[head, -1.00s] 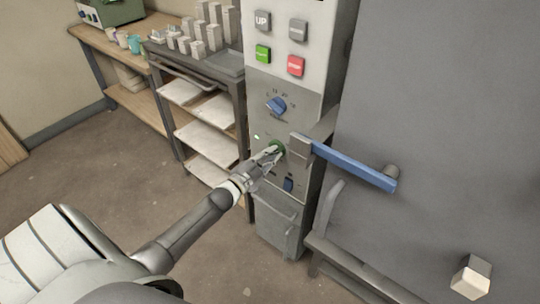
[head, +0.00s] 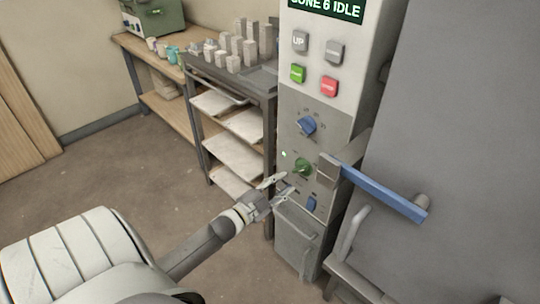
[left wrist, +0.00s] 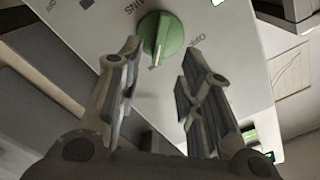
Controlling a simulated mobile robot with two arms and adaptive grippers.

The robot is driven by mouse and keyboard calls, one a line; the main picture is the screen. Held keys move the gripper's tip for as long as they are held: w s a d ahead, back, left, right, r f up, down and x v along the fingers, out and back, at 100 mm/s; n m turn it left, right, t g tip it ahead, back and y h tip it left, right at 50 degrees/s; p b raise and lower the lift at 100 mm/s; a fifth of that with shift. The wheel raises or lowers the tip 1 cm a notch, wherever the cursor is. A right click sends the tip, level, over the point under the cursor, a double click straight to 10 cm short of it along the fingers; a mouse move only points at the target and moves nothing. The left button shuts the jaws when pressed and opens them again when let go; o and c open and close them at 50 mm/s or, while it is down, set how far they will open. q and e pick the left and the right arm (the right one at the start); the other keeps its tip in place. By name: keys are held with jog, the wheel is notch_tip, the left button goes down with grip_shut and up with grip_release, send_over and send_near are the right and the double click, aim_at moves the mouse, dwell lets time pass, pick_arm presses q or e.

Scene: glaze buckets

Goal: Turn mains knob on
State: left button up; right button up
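The green mains knob (head: 303,166) is on the grey lower panel of the control column. It also shows in the left wrist view (left wrist: 162,38), with a white mark on its lower part and printing around it, including "MAINS". A small pale green lamp (head: 284,154) glows beside it. My left gripper (head: 279,186) is open and empty, below and left of the knob and apart from it. In the left wrist view its two fingers (left wrist: 160,68) are spread with the knob beyond the tips. My right gripper is not in view.
A blue selector knob (head: 307,125) is above, and a blue switch (head: 311,203) below. A blue-handled lever (head: 383,192) juts out at right, before a large grey door. A shelf cart (head: 235,155) stands left.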

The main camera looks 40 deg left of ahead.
pick_arm(q)
jog(key=s, duration=0.5)
jog(key=shift+a, duration=0.2)
dwell(0.3)
jog(key=s+d+f+n+g+y, duration=0.1)
jog(key=s+f+n+g, duration=0.3)
jog(key=f, duration=0.6)
jog(key=s+d+f+g, duration=0.2)
jog(key=s+f, duration=0.4)
jog(key=f, duration=0.4)
jog(key=s+d+f+n+g+y, duration=0.1)
jog(key=s+f+n+g, duration=0.2)
jog(key=f, duration=0.7)
jog(key=s+d+f+g, duration=0.2)
jog(key=s+d+f, duration=0.1)
jog(key=s, duration=0.6)
jog(key=s+d+f+g, duration=0.3)
jog(key=s+f, duration=0.3)
jog(key=s, duration=0.3)
jog(key=s+d+f+g+p, duration=0.1)
jog(key=s+d+f+g, duration=0.2)
jog(key=s, duration=0.6)
notch_tip(320, 180, down, 2)
jog(key=shift+d+n+h, duration=0.3)
jog(key=shift+d+h, duration=0.1)
jog(key=shift+d, duration=0.6)
jog(key=shift+w, duration=0.1)
